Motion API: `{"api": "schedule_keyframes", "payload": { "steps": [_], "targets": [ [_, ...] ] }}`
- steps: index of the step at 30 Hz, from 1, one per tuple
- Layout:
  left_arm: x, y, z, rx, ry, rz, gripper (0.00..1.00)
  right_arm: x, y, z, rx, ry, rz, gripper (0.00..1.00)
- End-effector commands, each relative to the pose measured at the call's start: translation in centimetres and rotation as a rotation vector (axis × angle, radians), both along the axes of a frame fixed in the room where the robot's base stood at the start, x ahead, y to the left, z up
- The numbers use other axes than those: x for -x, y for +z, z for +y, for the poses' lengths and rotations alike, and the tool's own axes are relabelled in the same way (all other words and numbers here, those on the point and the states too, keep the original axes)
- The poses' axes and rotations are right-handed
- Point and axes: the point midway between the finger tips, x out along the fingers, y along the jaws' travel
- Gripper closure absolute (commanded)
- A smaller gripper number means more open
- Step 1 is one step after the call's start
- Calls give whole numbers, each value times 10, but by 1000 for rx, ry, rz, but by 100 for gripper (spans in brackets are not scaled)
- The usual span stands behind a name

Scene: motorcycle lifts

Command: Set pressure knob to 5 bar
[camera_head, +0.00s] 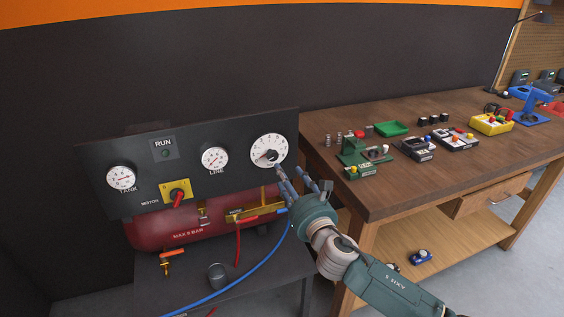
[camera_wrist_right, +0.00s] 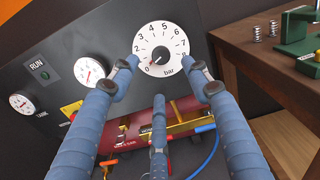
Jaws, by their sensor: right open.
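The pressure knob is a dark knob (camera_head: 271,156) in the middle of a round white dial marked in bar, at the right end of the dark panel. In the right wrist view the knob (camera_wrist_right: 161,55) shows with its red mark toward the lower left, near the 0. My right gripper (camera_head: 296,176) is open, just below and in front of the dial. In the right wrist view its blue-grey fingers (camera_wrist_right: 165,85) spread to both sides of the dial and below it, with nothing between them. It appears apart from the knob. My left gripper is not in view.
The panel (camera_head: 235,140) also carries a TANK gauge (camera_head: 121,178), a LINE gauge (camera_head: 215,159) and a red motor switch (camera_head: 177,196). A red compressor tank (camera_head: 165,228) and a blue hose (camera_head: 250,272) lie below. A wooden workbench (camera_head: 400,190) with several small devices stands at right.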

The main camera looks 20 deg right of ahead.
Motion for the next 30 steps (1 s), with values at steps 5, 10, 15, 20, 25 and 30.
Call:
{"api": "schedule_keyframes", "payload": {
  "steps": [5,10,15,20,25,30],
  "targets": [
    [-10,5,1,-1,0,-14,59,-27,2,1,-5,-1,0,52],
    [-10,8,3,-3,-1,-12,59,-61,0,2,-7,-2,2,52],
    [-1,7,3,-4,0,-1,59,-87,0,2,-7,-2,2,52],
    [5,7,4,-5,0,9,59,-100,-1,3,-7,-1,2,52],
    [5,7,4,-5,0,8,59,-104,-1,4,-7,1,3,52],
    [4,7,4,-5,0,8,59,-104,-1,4,-7,0,3,52]
  ]
}}
